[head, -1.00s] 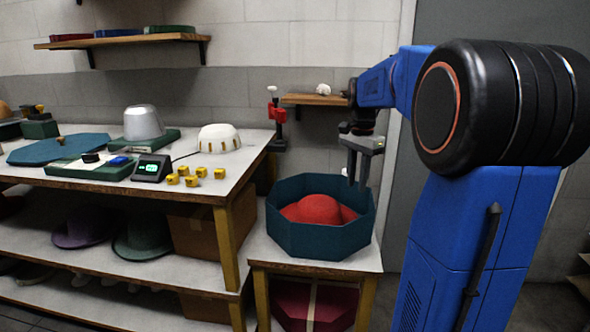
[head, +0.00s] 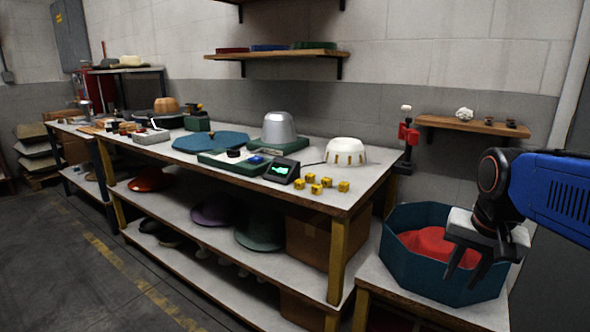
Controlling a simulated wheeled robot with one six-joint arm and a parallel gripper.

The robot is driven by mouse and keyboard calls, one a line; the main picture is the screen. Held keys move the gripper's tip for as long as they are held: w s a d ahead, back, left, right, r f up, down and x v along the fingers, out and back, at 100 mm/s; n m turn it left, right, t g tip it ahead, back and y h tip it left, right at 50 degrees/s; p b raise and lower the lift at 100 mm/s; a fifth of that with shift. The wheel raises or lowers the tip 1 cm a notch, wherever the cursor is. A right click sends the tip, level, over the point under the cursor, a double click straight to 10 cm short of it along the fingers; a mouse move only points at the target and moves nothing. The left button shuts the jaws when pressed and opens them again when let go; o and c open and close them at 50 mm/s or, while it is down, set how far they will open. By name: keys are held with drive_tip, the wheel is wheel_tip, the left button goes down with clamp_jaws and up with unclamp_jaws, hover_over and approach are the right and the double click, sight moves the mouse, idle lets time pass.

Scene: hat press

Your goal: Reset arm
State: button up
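My gripper (head: 466,270) hangs fingers-down at the right of the head view, in front of the right part of an octagonal teal box (head: 394,270). Its two dark fingers are apart with nothing visible between them. My blue arm reaches in from the right edge. A red felt hat (head: 424,243) lies in the box; the gripper hides its right side. I cannot tell whether the fingers are above the box or inside its rim.
The box stands on a low white-topped stand (head: 378,275). Left of it is a long workbench (head: 240,185) with a silver dome (head: 279,127), a cream dome (head: 346,151) and several yellow cubes (head: 327,182). A wall shelf (head: 472,125) is behind the box. Open floor (head: 60,260) lies at left.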

drive_tip(key=s+a+f+n+t, duration=0.1)
drive_tip(key=s+a+f+n, duration=0.4)
drive_tip(key=s, duration=0.5)
wheel_tip(320, 180, down, 2)
drive_tip(key=shift+a+f+n+t+y, duration=0.15)
drive_tip(key=shift+a+n+t+y, duration=0.2)
drive_tip(key=shift+n, duration=0.25)
